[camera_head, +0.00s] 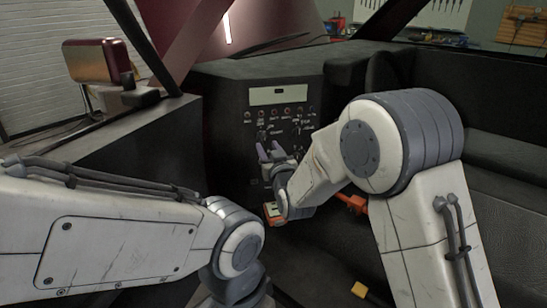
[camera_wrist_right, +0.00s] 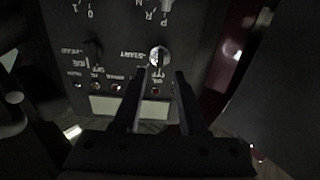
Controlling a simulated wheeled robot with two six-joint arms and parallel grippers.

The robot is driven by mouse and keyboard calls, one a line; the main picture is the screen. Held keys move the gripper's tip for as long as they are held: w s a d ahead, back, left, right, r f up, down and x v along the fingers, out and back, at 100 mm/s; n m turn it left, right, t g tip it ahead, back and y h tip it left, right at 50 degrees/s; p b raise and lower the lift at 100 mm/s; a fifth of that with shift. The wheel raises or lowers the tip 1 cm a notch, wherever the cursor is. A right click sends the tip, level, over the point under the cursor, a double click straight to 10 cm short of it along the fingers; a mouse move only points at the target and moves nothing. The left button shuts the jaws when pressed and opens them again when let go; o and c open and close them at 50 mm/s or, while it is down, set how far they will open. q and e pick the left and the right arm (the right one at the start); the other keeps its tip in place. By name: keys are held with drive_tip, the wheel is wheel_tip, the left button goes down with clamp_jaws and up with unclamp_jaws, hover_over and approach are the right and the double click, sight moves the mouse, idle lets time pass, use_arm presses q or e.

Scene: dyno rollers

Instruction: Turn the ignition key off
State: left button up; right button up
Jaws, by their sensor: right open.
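The ignition switch with its silver key (camera_wrist_right: 158,55) shows in the right wrist view on a dark panel, beside a START label. This view is upside down. My right gripper (camera_wrist_right: 159,76) is open and empty. Its two dark fingers point at the panel, with the key seen between and just beyond the tips; I cannot tell whether they touch it. In the head view the right gripper (camera_head: 270,151) is in front of the control panel (camera_head: 228,110), below its row of knobs. The key is too small to make out there. My left gripper is out of view.
A dark padded seat (camera_head: 500,195) lies at the right. A dark console top (camera_head: 100,160) spreads at the left, with a red mirror-like box (camera_head: 92,60) above it. An orange lever (camera_head: 352,203) is below the right arm. A small yellow pedal-like piece (camera_head: 359,290) is lower.

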drive_tip(key=v, duration=0.6)
drive_tip(key=shift+s, duration=0.15)
drive_tip(key=shift+d, duration=0.1)
drive_tip(key=s+f+n+g, duration=0.1)
drive_tip(key=s+f+g, duration=0.15)
drive_tip(key=s, duration=0.25)
drive_tip(key=s+f+g+h, duration=0.1)
drive_tip(key=s+f+g, duration=0.1)
drive_tip(key=s+g, duration=0.3)
drive_tip(key=s+f+n+g, duration=0.1)
drive_tip(key=s+f+g, duration=0.1)
drive_tip(key=s, duration=0.4)
drive_tip(key=s+d+f+n+g+h, duration=0.15)
drive_tip(key=s+d+g, duration=0.25)
drive_tip(key=s, duration=0.6)
drive_tip(key=s+d+f+g+h, duration=0.15)
drive_tip(key=s+d+g, duration=0.3)
drive_tip(key=s, duration=0.65)
wheel_tip(320, 180, up, 24)
drive_tip(key=t+p, duration=0.1)
drive_tip(key=p, duration=2.2)
drive_tip(key=shift+w+r+h+p, duration=0.2)
drive_tip(key=shift+w+h+p, duration=0.05)
drive_tip(key=shift+h+p, duration=0.15)
